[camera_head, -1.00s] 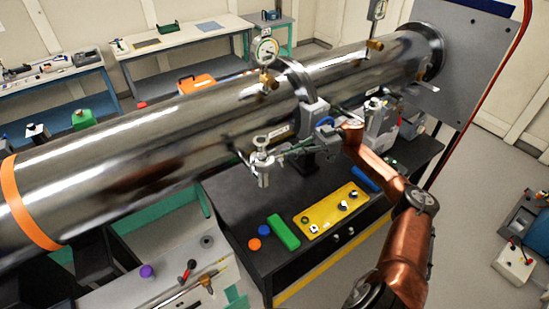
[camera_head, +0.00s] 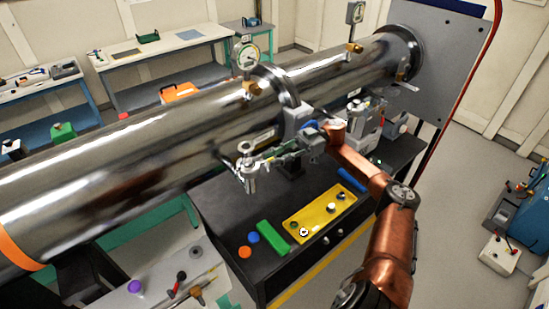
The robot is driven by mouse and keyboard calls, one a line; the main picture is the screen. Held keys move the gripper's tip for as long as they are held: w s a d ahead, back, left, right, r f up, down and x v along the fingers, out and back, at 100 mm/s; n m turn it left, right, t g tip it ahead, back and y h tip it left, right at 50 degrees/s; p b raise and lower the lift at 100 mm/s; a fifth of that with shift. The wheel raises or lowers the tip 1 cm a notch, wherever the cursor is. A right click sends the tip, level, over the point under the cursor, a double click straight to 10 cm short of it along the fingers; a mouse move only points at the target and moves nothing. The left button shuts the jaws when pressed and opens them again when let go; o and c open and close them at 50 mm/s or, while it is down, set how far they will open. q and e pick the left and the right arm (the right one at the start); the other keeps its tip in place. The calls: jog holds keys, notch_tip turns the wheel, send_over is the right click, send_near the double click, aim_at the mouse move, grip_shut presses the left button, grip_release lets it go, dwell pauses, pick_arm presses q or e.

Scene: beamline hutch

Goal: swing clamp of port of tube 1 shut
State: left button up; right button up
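Tube 1 appears to be the long shiny steel tube (camera_head: 130,165) running from lower left to upper right. A small metal port (camera_head: 247,168) with a flange hangs at its near side, and parts that may be its clamp stand out around the flange. The clamp is too small to tell open from shut. My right gripper (camera_head: 265,157) reaches in from the right along the tube, its fingertips close beside the port. I cannot tell whether they touch it, or whether the fingers are open or closed. My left gripper is out of view.
A dial gauge (camera_head: 245,55) stands on the tube. A grey plate (camera_head: 450,60) closes its far end.

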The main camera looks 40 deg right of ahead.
jog(key=shift+d, duration=0.1)
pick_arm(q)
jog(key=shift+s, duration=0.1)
pick_arm(e)
jog(key=s+d, duration=0.1)
jog(key=d, duration=0.6)
jog(key=shift+s, duration=0.15)
jog(key=shift+d, duration=0.1)
